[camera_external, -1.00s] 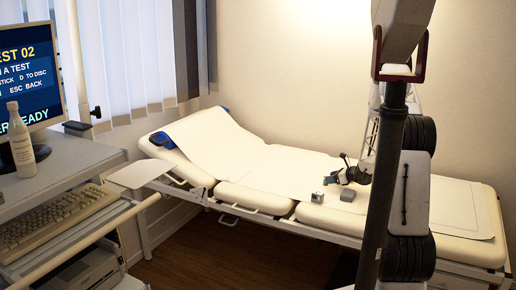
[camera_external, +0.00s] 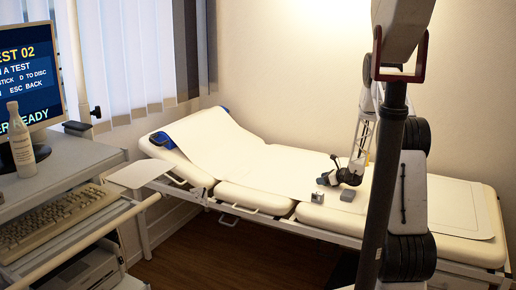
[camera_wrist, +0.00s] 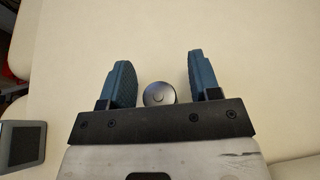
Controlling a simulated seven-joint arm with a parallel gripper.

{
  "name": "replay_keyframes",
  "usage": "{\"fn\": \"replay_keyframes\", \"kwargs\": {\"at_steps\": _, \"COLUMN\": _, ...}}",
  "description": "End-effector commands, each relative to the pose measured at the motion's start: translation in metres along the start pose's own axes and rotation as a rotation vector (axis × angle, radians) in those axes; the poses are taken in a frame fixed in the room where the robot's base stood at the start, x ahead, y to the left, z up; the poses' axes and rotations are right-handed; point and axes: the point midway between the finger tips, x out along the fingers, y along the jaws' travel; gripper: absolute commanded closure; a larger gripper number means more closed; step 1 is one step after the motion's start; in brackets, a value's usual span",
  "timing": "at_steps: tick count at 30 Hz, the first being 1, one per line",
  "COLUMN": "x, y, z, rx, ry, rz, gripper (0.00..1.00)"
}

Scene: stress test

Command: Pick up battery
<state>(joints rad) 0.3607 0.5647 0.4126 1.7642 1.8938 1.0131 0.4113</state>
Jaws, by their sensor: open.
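A round dark disc (camera_wrist: 159,94), which looks like the battery seen from its end, sits between the two blue fingers of my gripper (camera_wrist: 160,76) in the wrist view. Gaps show on both sides of it, and it is nearer the finger bases than the tips in the picture. My gripper is open. In the external view my gripper (camera_external: 328,179) is low over the bed, beside the small things there. The battery cannot be made out in that view.
The cream examination bed (camera_external: 262,168) has broad free room to the left. A small silver cube (camera_external: 317,197) and a grey box (camera_external: 347,195) lie near my gripper. A dark grey square device (camera_wrist: 22,145) shows at lower left in the wrist view.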

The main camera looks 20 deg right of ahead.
Motion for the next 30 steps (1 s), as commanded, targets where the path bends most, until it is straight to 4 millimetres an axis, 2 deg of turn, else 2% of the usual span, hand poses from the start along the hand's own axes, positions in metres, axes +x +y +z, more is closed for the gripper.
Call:
{"fn": "replay_keyframes", "kwargs": {"at_steps": 7, "x": -0.0002, "y": 0.0000, "z": 0.0000, "rx": 0.000, "ry": 0.000, "rz": 0.000, "gripper": 0.43}}
{"fn": "replay_keyframes", "kwargs": {"at_steps": 18, "x": -0.0002, "y": 0.0000, "z": 0.0000, "rx": 0.000, "ry": 0.000, "rz": 0.000, "gripper": 0.97}}
{"fn": "replay_keyframes", "kwargs": {"at_steps": 30, "x": -0.0019, "y": -0.0001, "z": 0.0042, "rx": -0.001, "ry": 0.000, "rz": 0.000, "gripper": 0.97}}
